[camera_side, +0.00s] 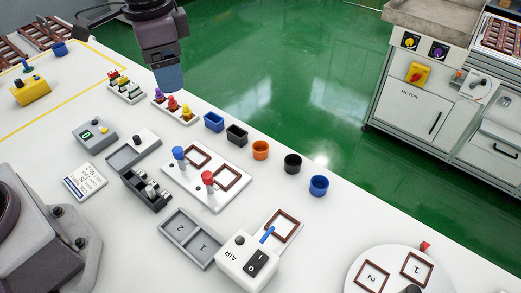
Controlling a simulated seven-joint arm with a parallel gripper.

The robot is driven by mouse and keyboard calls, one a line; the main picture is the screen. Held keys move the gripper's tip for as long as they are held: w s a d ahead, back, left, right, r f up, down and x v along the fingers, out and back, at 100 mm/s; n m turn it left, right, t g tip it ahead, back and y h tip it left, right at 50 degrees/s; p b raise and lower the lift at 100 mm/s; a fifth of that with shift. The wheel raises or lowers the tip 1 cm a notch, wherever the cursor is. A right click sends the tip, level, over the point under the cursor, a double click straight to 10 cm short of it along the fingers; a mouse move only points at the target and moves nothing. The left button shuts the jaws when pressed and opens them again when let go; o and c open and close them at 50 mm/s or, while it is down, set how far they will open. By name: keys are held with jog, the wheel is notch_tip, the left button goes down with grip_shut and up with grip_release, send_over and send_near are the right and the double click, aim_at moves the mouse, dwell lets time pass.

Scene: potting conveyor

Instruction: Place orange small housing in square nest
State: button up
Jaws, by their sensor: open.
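The orange small housing (260,150) is a small round-looking cup. It stands upright on the white table in a row of cups near the far edge. Square brown-rimmed nests show on a white plate, one at the back left (196,155) and one nearer (226,178). Another square frame (281,226) lies beside the AIR box; which one the task means I cannot tell. My gripper (169,78) is high at the upper left, well left of the orange housing. It is open, and I see nothing held in it.
Blue (214,122), dark green (237,135) and black (292,164) cups and another blue cup (319,186) flank the orange one. Blue-topped (179,153) and red-topped (208,178) posts rise from the plate. The white AIR box (246,257) and a round turntable (355,262) stand in front.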

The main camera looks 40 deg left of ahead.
jog(key=w+d+f+m+g, duration=0.1)
jog(key=w+d+f+m, duration=0.35)
jog(key=f, duration=0.25)
jog(key=w+d+f+m+g, duration=0.1)
jog(key=w+d+f+m, duration=0.25)
jog(key=w+f, duration=0.25)
jog(key=m+t, duration=0.1)
jog(key=m, duration=0.4)
send_over(261, 147)
jog(key=s+d, duration=0.1)
notch_tip(261, 147, down, 7)
jog(key=shift+f, duration=0.2)
jog(key=shift+s+f, duration=0.15)
jog(key=shift+f, duration=2.55)
jog(key=shift+c, duration=0.4)
jog(key=c, duration=1)
jog(key=shift+r, duration=0.1)
